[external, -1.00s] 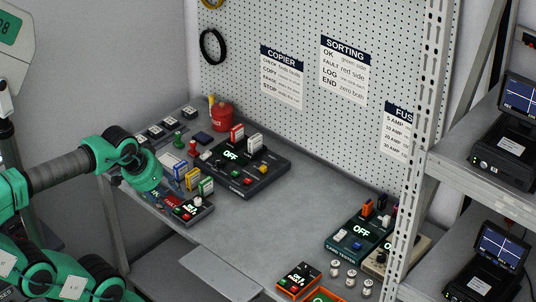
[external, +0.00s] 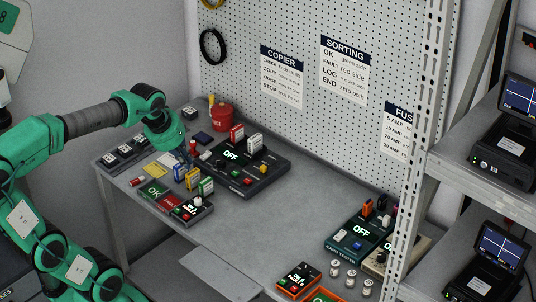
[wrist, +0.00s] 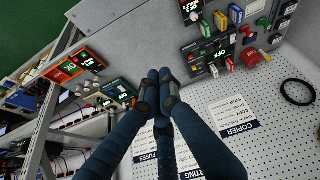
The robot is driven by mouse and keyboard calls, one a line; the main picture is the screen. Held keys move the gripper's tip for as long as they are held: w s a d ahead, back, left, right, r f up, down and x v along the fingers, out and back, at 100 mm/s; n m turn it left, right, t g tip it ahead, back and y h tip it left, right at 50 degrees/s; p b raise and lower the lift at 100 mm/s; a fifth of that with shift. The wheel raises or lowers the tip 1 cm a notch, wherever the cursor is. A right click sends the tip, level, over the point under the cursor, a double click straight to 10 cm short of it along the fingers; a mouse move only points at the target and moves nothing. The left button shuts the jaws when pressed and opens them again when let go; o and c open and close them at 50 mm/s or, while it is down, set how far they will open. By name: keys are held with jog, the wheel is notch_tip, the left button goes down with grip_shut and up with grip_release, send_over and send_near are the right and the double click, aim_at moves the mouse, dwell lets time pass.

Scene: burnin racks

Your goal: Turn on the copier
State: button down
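The copier (external: 262,176) is a dark box at the back of the bench in the external view. Its display (external: 231,155) reads OFF, and coloured buttons sit on its top. In the wrist view the copier (wrist: 208,57) is right of my fingers. My gripper (external: 189,156) hangs just left of the copier, apart from its display and buttons. In the wrist view my gripper (wrist: 157,76) has its dark fingers drawn together with nothing seen between them. The exact gap to the copier's left end is unclear.
A sorting box (external: 187,212) with blue, yellow and green blocks stands in front of the copier. A red canister (external: 221,117) is behind it. A fuse tester (external: 345,247) also reads OFF at the right. The bench middle (external: 280,220) is clear.

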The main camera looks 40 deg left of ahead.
jog(key=w+a+r+n+p, duration=0.2)
jog(key=w+a+n+p, duration=0.3)
jog(key=w, duration=0.7)
jog(key=n+g+p, duration=0.3)
jog(key=n+p, duration=0.5)
jog(key=n, duration=0.2)
send_over(210, 152)
jog(key=s, duration=0.2)
notch_tip(210, 152, down, 19)
jog(key=shift+w+a, duration=0.2)
jog(key=shift+a, duration=0.15)
jog(key=shift+f, duration=0.15)
jog(key=f, duration=0.4)
jog(key=w+f, duration=0.1)
jog(key=f, duration=0.4)
jog(key=w+f+b, duration=0.1)
jog(key=f, duration=0.3)
jog(key=shift+f, duration=0.35)
jog(key=shift+w+f+g, duration=0.1)
jog(key=shift+g, duration=0.2)
